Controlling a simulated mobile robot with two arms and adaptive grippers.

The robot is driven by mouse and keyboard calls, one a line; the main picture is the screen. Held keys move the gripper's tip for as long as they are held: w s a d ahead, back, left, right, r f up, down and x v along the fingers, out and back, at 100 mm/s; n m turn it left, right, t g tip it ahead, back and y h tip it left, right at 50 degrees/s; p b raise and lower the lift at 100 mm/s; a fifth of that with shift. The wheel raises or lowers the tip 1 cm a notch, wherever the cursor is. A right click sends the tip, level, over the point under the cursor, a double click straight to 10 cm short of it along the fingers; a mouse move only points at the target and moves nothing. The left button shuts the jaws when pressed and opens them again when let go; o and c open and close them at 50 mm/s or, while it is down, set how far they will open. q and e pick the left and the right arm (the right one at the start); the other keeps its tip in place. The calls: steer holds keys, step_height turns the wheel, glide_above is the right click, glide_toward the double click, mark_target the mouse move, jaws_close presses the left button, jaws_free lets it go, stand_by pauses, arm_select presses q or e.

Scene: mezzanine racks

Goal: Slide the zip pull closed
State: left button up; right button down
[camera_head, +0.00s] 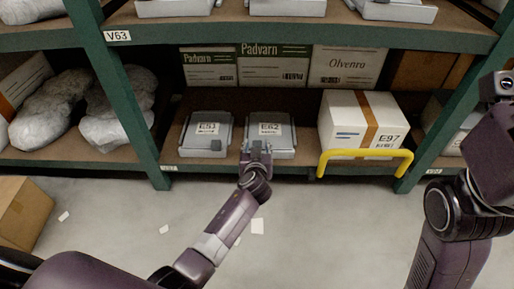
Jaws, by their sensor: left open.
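Two grey cases lie flat on the lower shelf, one labelled E53 (207,128) and one labelled E62 (284,132). My left gripper (257,149) is open at the front left part of the E62 case and overlaps its front edge in the picture. I cannot tell whether it touches the case. The E53 case has a small dark grey part at its front right. No zip pull can be made out at this size; the left gripper hides part of the E62 case front.
A white carton labelled E97 (358,117) stands to the right, behind a yellow rail (366,154). Green rack posts flank the bay, and an upper shelf (300,29) hangs above. Wrapped bundles (119,113) lie left. Paper scraps dot the floor.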

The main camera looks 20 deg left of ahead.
arm_select(q)
steer(key=shift+w, duration=0.2)
jaws_close()
stand_by(0.3)
